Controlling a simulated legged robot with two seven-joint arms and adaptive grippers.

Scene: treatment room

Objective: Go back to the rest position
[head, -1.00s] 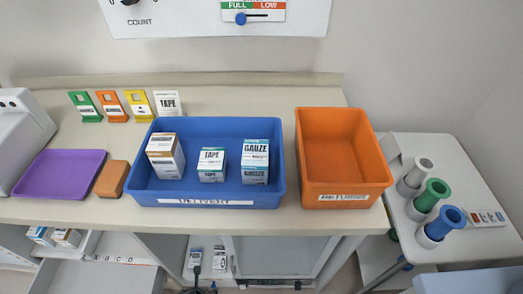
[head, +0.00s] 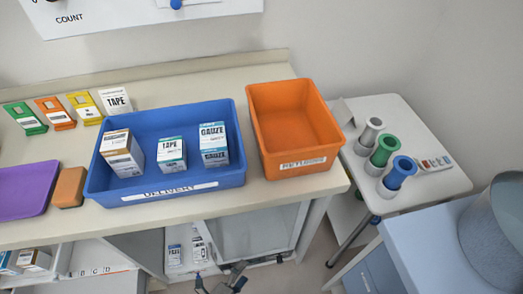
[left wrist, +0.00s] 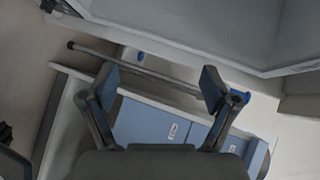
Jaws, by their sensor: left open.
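My left gripper (head: 221,277) shows at the bottom edge of the head view, low in front of the counter. It also shows in the left wrist view (left wrist: 160,82), where its two fingers are spread apart with nothing between them. Beyond the fingers in that view is a blue drawer front (left wrist: 145,125). My right gripper is not in view.
A counter (head: 275,200) holds a blue delivery tray (head: 238,150) with boxes, an orange returns bin (head: 292,165), a purple tray (head: 28,185) and a brown block (head: 69,187). A white side table (head: 430,130) holds coloured rolls. A blue cabinet (head: 430,245) stands lower right.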

